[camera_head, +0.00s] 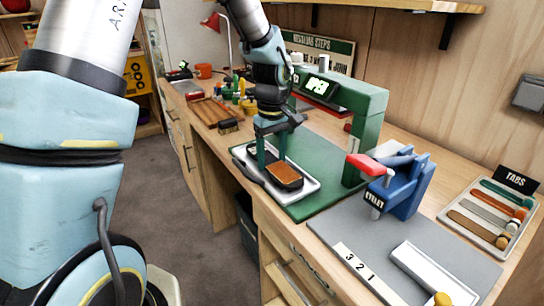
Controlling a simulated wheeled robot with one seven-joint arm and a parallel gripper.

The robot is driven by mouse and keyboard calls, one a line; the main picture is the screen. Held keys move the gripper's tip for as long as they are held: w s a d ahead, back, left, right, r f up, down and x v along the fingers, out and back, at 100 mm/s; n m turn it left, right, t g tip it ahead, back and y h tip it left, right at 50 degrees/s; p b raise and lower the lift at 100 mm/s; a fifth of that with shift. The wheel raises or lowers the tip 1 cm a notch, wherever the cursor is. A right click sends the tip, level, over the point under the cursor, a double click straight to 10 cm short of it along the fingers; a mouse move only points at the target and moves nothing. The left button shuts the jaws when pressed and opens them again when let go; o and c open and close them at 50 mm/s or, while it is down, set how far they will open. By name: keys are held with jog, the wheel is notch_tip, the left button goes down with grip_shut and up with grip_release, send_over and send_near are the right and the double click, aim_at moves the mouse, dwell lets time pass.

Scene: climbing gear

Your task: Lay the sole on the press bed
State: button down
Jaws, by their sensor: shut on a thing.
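My gripper (272,158) points down over a pale tray (309,187) at the front of the green press. Its fingers stand a little apart, shut on a dark piece that I take to be the sole; the fingers partly hide it. A dark-edged piece with a brown top (284,175), which looks like the sole, is right at the fingertips. A long dark piece (250,173) lies along the tray's left side. I cannot tell whether the held piece touches the tray. The green press (365,130) arches over the bench behind, with a lit display (318,86); its bed is not clearly distinguishable.
A blue clamp-like tool (408,190) with a red handle stands right of the press. A white tray (432,272), a numbered strip (356,264) and a tabs tray (475,214) are nearer the right.

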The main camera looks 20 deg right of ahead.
aim_at(272, 162)
jog(key=shift+c, duration=1.8)
grip_release()
jog(key=shift+f, duration=0.1)
notch_tip(272, 162, up, 12)
jog(key=b, duration=0.2)
jog(key=s+a+f+m, duration=0.1)
jog(key=a+f, duration=0.3)
jog(key=a, duration=1.1)
jog(key=s+a+f+m+t, duration=0.1)
jog(key=s+a+f+m, duration=0.1)
jog(key=a, duration=1.3)
notch_tip(272, 162, down, 2)
jog(key=shift+s+f+t, duration=0.15)
jog(key=shift+s+t, duration=0.15)
jog(key=shift+s, duration=0.2)
jog(key=shift+a, duration=0.1)
